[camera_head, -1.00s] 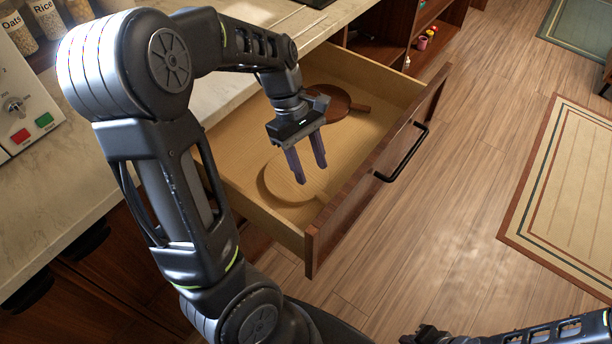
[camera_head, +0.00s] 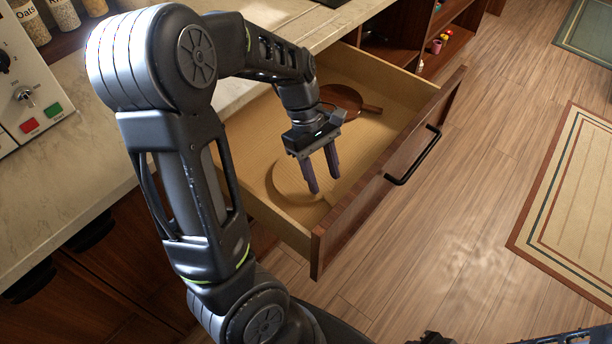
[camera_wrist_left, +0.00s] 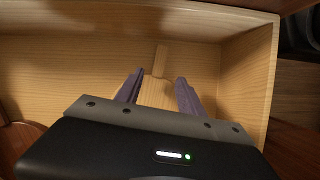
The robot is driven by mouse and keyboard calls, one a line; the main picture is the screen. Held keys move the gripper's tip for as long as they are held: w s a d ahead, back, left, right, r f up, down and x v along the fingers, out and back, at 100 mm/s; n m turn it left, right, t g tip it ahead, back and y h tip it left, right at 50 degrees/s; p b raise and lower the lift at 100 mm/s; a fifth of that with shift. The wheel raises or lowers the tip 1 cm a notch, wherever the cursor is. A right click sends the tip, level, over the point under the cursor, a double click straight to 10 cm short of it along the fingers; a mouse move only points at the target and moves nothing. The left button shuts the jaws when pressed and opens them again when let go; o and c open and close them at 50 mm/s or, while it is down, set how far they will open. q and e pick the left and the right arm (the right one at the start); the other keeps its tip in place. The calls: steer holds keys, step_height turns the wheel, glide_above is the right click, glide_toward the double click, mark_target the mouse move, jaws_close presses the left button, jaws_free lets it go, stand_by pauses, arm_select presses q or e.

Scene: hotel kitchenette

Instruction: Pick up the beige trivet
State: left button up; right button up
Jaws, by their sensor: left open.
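The beige trivet (camera_head: 284,186) lies flat in the open drawer, nearly the same colour as the drawer floor. It is a round board with a short handle. My left gripper (camera_head: 324,183) is open and points down over it, hiding part of it. In the left wrist view, the trivet (camera_wrist_left: 156,92) shows between the open fingers of the left gripper (camera_wrist_left: 160,78), its handle pointing away. I cannot tell whether the fingers touch it. A dark part of my right arm shows at the bottom edge of the head view; its jaws cannot be made out.
A dark brown round board (camera_head: 341,97) with a handle lies farther back in the drawer. The drawer front (camera_head: 385,175) with its black handle (camera_head: 413,156) and the side walls enclose the space. A marble counter (camera_head: 60,190) is on the left; open wood floor is on the right.

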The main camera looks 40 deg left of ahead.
mark_target(329, 196)
arm_select(q)
steer(key=shift+b+x, duration=0.45)
steer(key=shift+x, duration=2.15)
steer(key=shift+w, duration=0.1)
jaws_close()
